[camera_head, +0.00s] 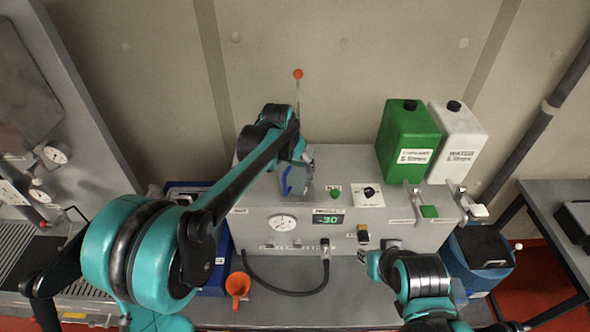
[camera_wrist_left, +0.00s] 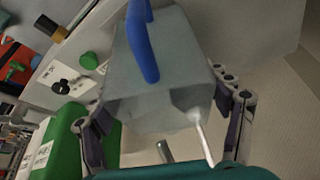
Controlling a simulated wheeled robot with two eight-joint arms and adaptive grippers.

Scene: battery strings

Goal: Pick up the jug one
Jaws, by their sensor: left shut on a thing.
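A grey, translucent jug (camera_wrist_left: 165,85) with a blue handle fills the middle of the left wrist view. Its open mouth faces the camera, and a thin white rod shows at its lower edge. My left gripper (camera_wrist_left: 165,125) is shut on the jug, with a finger on either side of it. In the head view, the left gripper (camera_head: 298,163) is over the top left of the grey machine. The arm hides most of the jug there, but its blue handle (camera_head: 287,181) shows.
An orange funnel-shaped item (camera_head: 237,286) and black hose (camera_head: 290,291) are in front.

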